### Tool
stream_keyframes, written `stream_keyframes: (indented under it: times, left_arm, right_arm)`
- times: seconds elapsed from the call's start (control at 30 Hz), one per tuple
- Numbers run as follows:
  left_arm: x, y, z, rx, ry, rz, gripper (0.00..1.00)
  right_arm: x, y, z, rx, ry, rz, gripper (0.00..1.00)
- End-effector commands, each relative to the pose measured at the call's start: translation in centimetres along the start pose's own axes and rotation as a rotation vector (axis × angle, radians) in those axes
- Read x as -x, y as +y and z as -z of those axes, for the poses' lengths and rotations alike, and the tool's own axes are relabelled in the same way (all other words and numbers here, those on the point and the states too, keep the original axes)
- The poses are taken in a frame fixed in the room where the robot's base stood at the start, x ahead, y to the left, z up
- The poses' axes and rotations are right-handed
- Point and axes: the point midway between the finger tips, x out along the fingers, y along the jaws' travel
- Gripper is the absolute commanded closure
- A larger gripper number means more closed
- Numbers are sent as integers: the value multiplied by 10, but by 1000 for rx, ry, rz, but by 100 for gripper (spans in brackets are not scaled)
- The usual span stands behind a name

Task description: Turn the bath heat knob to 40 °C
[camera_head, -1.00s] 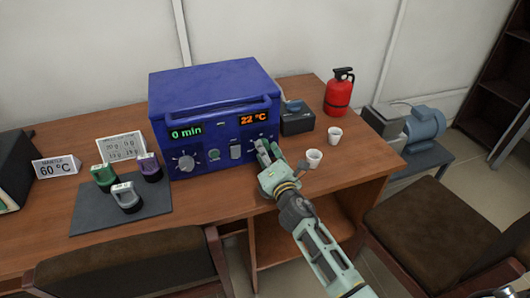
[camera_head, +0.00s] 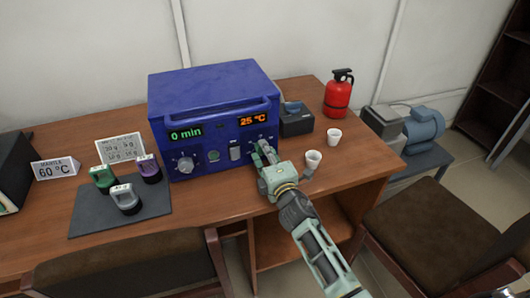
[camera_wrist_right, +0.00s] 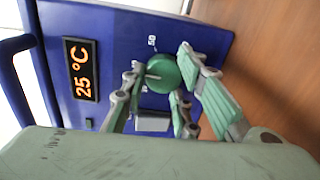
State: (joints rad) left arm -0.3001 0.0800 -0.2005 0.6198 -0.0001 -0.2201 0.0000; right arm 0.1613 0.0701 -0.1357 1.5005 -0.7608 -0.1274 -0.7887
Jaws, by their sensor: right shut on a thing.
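The blue bath unit (camera_head: 215,105) stands on the wooden desk. Its green display reads 0 min and its orange display (camera_head: 253,118) reads 25 °C, also clear in the right wrist view (camera_wrist_right: 81,70). The round green heat knob (camera_wrist_right: 163,76) is on the panel beside the orange display, with a 50 mark near it. My right gripper (camera_wrist_right: 172,78) is shut on the knob, its fingers on either side. In the head view my right gripper (camera_head: 261,152) hides most of the knob. My left gripper is not in view.
A grey mat (camera_head: 85,214) with several coloured weights lies left. A fire extinguisher (camera_head: 339,93) stands at the back right.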

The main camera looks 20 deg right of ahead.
Motion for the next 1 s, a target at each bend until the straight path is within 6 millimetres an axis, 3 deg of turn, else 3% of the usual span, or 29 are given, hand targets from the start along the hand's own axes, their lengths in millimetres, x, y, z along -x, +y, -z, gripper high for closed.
stream_keyframes:
  times: [0.03, 0.33, 0.37, 0.5, 1.0]
  left_arm:
    - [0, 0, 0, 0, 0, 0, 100]
    - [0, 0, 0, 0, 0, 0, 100]
    - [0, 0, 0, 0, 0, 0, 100]
    - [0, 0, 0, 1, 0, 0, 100]
    - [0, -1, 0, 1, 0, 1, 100]
  right_arm:
    - [-1, 8, 2, -3, 6, -15, 99]
    - [-2, 9, 2, -2, 5, -18, 99]
    - [-2, 9, 2, -2, 5, -18, 70]
    - [-2, 9, 1, -2, 4, -16, 60]
    - [8, 2, 0, 0, 1, -5, 60]
